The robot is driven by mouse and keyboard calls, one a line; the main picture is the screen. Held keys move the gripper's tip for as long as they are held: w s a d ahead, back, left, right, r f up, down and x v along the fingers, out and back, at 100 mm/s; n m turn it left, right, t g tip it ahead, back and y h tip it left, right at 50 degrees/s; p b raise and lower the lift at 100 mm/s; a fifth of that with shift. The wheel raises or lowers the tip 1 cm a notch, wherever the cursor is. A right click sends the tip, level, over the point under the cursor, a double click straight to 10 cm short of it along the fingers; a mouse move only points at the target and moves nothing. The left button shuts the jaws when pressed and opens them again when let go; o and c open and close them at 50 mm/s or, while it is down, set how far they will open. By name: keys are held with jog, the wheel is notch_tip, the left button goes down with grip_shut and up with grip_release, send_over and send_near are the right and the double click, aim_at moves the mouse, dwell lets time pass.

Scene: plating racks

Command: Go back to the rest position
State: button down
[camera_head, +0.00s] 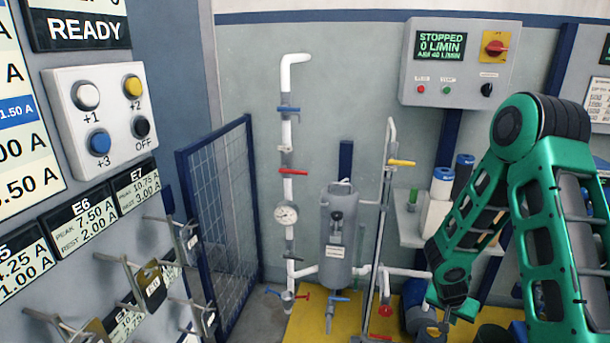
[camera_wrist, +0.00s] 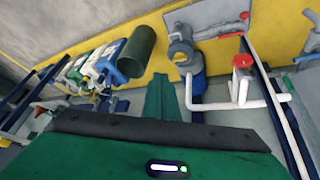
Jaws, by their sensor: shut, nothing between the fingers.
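My gripper (camera_wrist: 161,82) shows in the wrist view as narrow green fingers held together beyond a dark bar. They are shut with nothing between them. In the head view my green and black arm (camera_head: 475,220) is bent at the right, and its lower end hangs near the pipes by the yellow floor area. The fingers are hard to make out there. The rest position has no visible marker.
A grey vessel (camera_head: 337,235) stands among white pipes with coloured valve handles and a gauge (camera_head: 286,214). A blue mesh panel (camera_head: 220,215) stands left of them. A control box (camera_head: 460,62) reads STOPPED. Hooks with tags (camera_head: 150,285) jut from the left panel.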

jog(key=s+d+r+g, duration=0.1)
jog(key=s+d+r, duration=0.1)
jog(key=s+r, duration=0.65)
jog(key=s+d+r+g, duration=0.15)
jog(key=s+r, duration=0.35)
jog(key=r, duration=0.6)
jog(key=s+a+r+n+y, duration=0.1)
jog(key=s+a+r+y, duration=0.1)
jog(key=s+r, duration=0.3)
jog(key=s+a+r+y, duration=0.2)
jog(key=s+a+r, duration=0.2)
jog(key=s, duration=1)
jog(key=shift+a+r+n+g+y, duration=0.2)
jog(key=shift+r+n+g+y, duration=0.2)
jog(key=shift+r, duration=0.4)
jog(key=shift+w+f, duration=0.25)
jog(key=shift+w, duration=0.4)
